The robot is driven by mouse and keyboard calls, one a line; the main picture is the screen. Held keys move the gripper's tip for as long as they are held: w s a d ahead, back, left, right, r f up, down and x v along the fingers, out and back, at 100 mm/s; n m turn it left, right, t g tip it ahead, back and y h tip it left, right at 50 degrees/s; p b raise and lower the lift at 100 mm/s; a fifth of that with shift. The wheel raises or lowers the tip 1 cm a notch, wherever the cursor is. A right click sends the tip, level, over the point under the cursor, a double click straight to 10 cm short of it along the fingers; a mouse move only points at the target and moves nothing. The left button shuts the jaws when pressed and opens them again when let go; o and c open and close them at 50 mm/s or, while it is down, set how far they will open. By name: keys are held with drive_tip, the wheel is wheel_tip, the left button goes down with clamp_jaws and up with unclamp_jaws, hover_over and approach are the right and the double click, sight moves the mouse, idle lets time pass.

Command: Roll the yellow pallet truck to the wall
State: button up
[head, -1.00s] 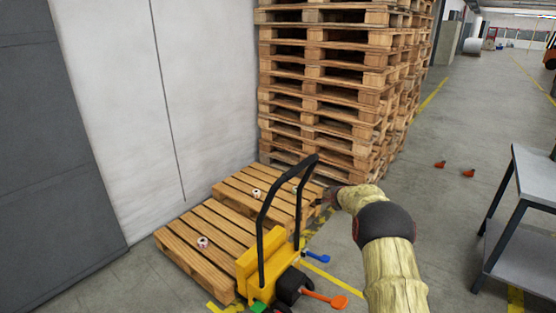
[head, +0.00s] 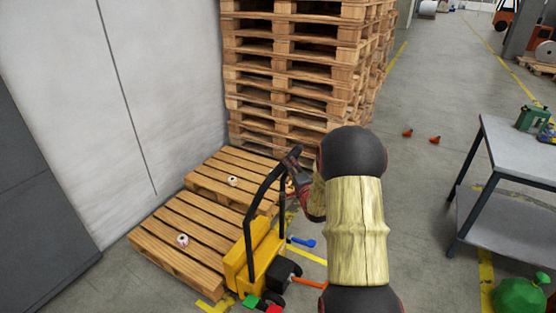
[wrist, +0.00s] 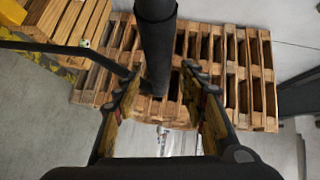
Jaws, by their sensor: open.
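The yellow pallet truck (head: 238,268) stands on the floor at the near end of two low pallets, with its black loop handle (head: 254,205) upright. Its forks are hidden, and I cannot tell whether they are under a pallet. The white wall (head: 170,75) is behind the pallets on the left. My gripper (head: 294,158) is at the top right of the handle, partly hidden by my arm. In the wrist view my gripper (wrist: 160,85) is open, with a thick black bar of the handle (wrist: 157,50) between its fingers. Contact cannot be told.
Two low pallets (head: 190,225) carry small white rolls. A tall pallet stack (head: 290,70) stands behind them. Two small orange objects (head: 421,136) lie on the floor.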

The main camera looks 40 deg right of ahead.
drive_tip(key=b+x, duration=0.1)
drive_tip(key=x, duration=0.6)
drive_tip(key=shift+f, duration=0.1)
drive_tip(key=shift+s, duration=0.1)
drive_tip(key=shift+c, duration=0.6)
clamp_jaws()
